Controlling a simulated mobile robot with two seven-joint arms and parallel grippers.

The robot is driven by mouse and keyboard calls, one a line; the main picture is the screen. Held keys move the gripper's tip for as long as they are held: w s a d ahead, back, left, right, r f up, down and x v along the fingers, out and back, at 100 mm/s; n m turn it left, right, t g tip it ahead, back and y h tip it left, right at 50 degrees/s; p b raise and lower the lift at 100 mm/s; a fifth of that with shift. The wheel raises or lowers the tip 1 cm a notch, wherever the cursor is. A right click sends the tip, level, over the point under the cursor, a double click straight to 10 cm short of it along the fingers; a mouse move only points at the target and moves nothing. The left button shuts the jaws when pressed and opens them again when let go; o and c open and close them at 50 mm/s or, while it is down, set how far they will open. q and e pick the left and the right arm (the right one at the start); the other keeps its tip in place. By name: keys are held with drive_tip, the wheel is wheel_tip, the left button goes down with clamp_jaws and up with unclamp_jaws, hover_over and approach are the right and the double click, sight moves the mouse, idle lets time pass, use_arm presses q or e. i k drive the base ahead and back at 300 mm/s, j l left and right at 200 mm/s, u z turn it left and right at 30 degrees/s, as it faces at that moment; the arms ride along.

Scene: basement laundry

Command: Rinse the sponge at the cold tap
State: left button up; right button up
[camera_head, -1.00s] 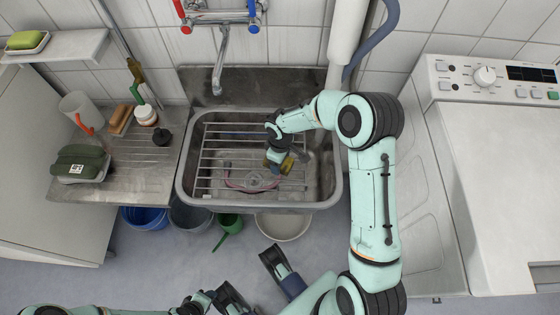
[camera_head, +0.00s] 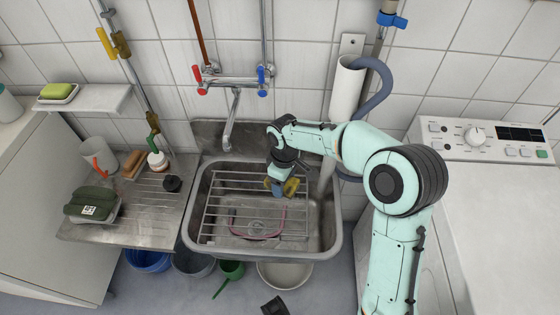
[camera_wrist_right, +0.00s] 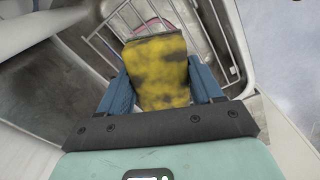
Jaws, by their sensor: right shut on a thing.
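The sponge is yellow with dark stains; the right wrist view shows it large (camera_wrist_right: 160,72), between two blue fingers. My right gripper (camera_head: 280,187) is shut on the sponge (camera_head: 292,186), above the wire rack in the sink (camera_head: 190,215). The cold tap has a blue handle (camera_head: 262,76), at the right of the wall mixer; the hot handle (camera_head: 197,74) is red. The metal spout (camera_head: 233,120) hangs over the sink's back edge, up and left of the sponge. No water stream shows. A dark tip of what seems my left gripper (camera_head: 275,306) shows at the bottom edge; the rest is out of frame.
A wire rack (camera_head: 217,207) and a pinkish-red hose-like loop (camera_head: 283,222) are in the sink. The drainboard (camera_head: 150,230) on the left holds a brush, jars and a green bundle. A white pipe (camera_head: 346,90) stands right of the mixer. A washing machine (camera_head: 490,200) is at the right.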

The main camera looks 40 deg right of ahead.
sight(262, 90)
drive_tip(key=z, duration=0.5)
drive_tip(key=j+z, duration=0.2)
drive_tip(key=z, duration=0.15)
drive_tip(key=j+z, duration=0.2)
drive_tip(key=z, duration=0.2)
drive_tip(key=j, duration=1.2)
